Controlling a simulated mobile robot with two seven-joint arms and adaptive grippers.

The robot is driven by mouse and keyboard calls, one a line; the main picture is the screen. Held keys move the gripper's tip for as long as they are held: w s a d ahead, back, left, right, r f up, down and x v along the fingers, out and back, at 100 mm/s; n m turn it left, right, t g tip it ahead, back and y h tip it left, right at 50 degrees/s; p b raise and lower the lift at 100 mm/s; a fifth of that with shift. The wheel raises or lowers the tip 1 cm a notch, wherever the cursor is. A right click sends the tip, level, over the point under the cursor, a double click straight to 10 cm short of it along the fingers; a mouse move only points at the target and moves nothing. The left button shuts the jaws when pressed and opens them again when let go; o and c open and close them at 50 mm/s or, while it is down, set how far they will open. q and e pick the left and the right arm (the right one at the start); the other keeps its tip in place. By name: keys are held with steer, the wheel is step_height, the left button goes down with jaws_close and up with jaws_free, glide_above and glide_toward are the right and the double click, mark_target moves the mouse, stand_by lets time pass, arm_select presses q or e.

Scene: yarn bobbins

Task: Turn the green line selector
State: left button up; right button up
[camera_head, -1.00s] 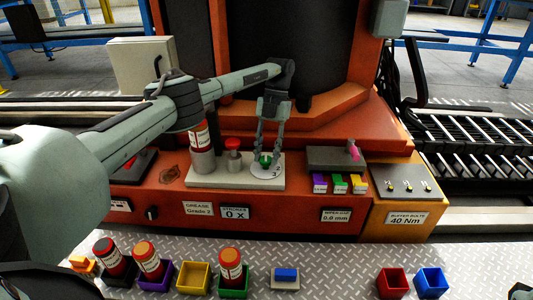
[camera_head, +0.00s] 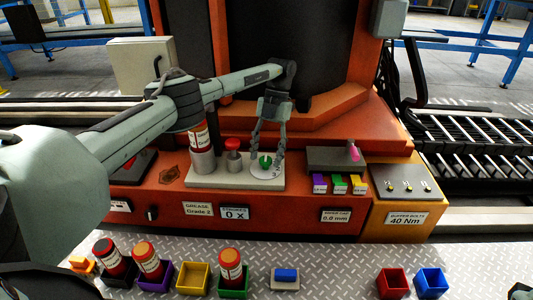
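The green line selector (camera_head: 265,162) is a small green knob on a round white dial on the pale plate (camera_head: 225,182) of the orange machine. My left gripper (camera_head: 267,158) points down over it, with its fingers spread on either side of the knob. Gaps show between the fingers and the knob, so the gripper is open and holds nothing. The dial's markings are too small to read. My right gripper is not in view.
A red-capped post (camera_head: 233,156) and a grease cartridge in a grey cup (camera_head: 203,162) stand left of the dial. A grey block (camera_head: 335,158) with coloured tabs is to the right. Bins and cartridges line the metal shelf (camera_head: 335,265) in front.

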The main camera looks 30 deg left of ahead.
arm_select(q)
steer(key=v, duration=0.7)
steer(key=shift+r, duration=0.25)
steer(key=shift+w, duration=0.15)
